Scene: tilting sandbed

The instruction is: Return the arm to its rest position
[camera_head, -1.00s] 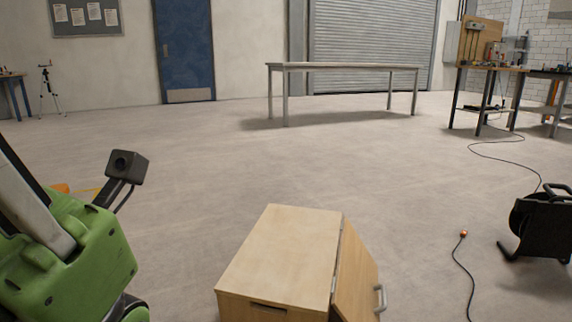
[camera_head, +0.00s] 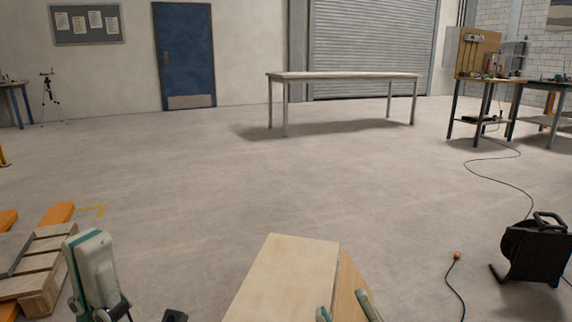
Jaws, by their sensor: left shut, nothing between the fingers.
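My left gripper (camera_head: 92,262), pale with teal trim, is at the lower left, beside the wooden pallet. Its fingers are together and I see nothing between them. My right gripper (camera_head: 345,304) is at the bottom edge, with two pale and teal fingertips apart, in front of the cabinet's door side. Most of it is cut off by the frame. A small dark part of mine shows at the bottom edge between them. No mark of a rest position is visible.
A light wooden cabinet (camera_head: 285,272) stands low in front, its door side (camera_head: 350,277) at the right. The wooden pallet (camera_head: 32,262) and orange bars (camera_head: 58,213) lie left. A cable reel (camera_head: 536,247) stands right. The floor (camera_head: 270,185) beyond is clear up to a table (camera_head: 343,75).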

